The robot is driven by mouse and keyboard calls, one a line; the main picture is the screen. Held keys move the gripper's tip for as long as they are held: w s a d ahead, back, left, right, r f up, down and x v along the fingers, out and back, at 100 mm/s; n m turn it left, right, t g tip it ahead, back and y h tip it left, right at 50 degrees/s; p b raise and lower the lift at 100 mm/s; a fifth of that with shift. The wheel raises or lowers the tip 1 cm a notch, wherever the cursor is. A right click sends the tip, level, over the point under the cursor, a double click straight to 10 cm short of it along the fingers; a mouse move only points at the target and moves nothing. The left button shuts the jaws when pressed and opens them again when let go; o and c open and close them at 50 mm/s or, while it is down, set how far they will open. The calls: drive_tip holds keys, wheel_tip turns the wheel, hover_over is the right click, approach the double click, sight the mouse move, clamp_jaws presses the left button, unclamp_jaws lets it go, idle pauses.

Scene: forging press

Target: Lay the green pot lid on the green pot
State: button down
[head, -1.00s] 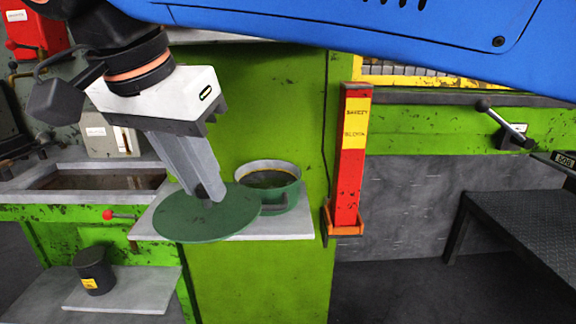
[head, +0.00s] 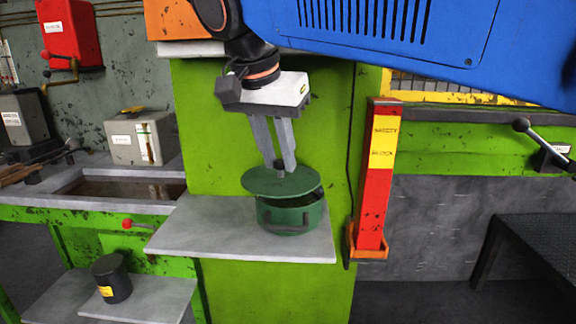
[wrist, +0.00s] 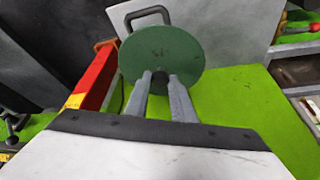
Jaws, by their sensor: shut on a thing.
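The green pot (head: 290,217) stands on a grey shelf (head: 215,235) on the green press. Its right part and dark inside show past the lid. My gripper (head: 280,163) is shut on the knob of the green pot lid (head: 268,183). The lid is over the pot's upper left part, off to the left of its centre; whether it touches the rim I cannot tell. In the wrist view the lid (wrist: 165,50) hides most of the pot, and a dark pot handle (wrist: 148,15) sticks out beyond it. The fingers (wrist: 160,85) meet at the knob.
A red and yellow safety post (head: 376,185) stands right of the shelf. A dark cup (head: 112,278) sits on a lower ledge at left. A red-knobbed lever (head: 128,224) sticks out left of the shelf. The shelf's left part is bare.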

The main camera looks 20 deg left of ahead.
sight(276, 182)
drive_tip(key=w, duration=0.3)
drive_tip(key=shift+w+d, duration=0.25)
drive_tip(key=shift+d, duration=0.05)
drive_tip(key=shift+f, duration=1.75)
drive_tip(key=shift+f, duration=0.2)
drive_tip(key=c, duration=1.5)
unclamp_jaws()
drive_tip(key=shift+r, duration=0.1)
drive_tip(key=v, duration=1.2)
drive_tip(key=shift+r, duration=0.15)
